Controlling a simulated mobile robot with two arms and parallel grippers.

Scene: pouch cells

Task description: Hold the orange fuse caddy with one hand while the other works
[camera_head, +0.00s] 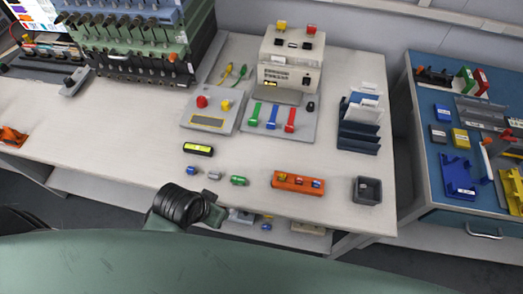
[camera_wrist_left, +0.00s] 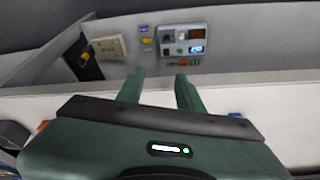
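The orange fuse caddy (camera_head: 297,183) lies on the white bench near its front edge, right of centre in the head view. Small coloured fuses sit in its top. Nothing touches it. My left gripper (camera_wrist_left: 160,75) shows in the left wrist view, with its two green fingers apart and nothing between them. I cannot make out the left fingers in the head view, where a dark joint of mine covers part of the bench edge. My right gripper is not in view.
A grey square bin (camera_head: 367,190) stands right of the caddy. Small blue, grey and green parts (camera_head: 239,181) and a black-yellow display (camera_head: 198,149) lie to its left. Behind are a button box (camera_head: 212,121), a lever panel (camera_head: 281,127) and a dark rack (camera_head: 359,136). A blue-topped table (camera_head: 425,100) stands right.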

